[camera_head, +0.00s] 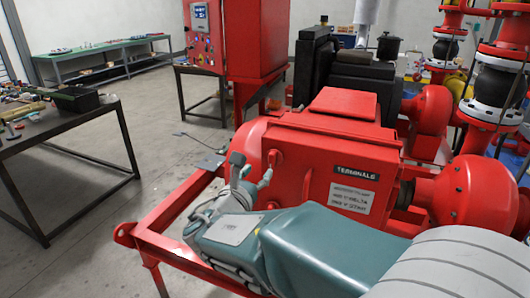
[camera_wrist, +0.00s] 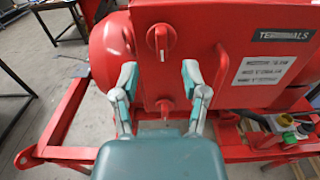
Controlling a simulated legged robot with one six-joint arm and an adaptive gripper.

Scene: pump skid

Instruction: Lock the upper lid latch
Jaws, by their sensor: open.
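The red terminal box (camera_head: 320,165) has a lid labelled TERMINALS; it also fills much of the wrist view (camera_wrist: 215,75). The upper lid latch (camera_wrist: 161,42) is a red knob on a round base on the lid's left side, its handle bar standing about vertical. It also shows small in the head view (camera_head: 275,160). A lower latch (camera_wrist: 165,108) sits below it, partly behind my gripper. My gripper (camera_wrist: 160,70) is open and empty, its two fingers apart, below and to either side of the upper latch. My gripper (camera_head: 250,172) also shows in the head view, left of the lid.
A red skid frame (camera_head: 150,230) runs below and left of the box. A dark workbench (camera_head: 60,130) with tools is at the left, with open floor between. Red pipework (camera_head: 495,85) rises at the right.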

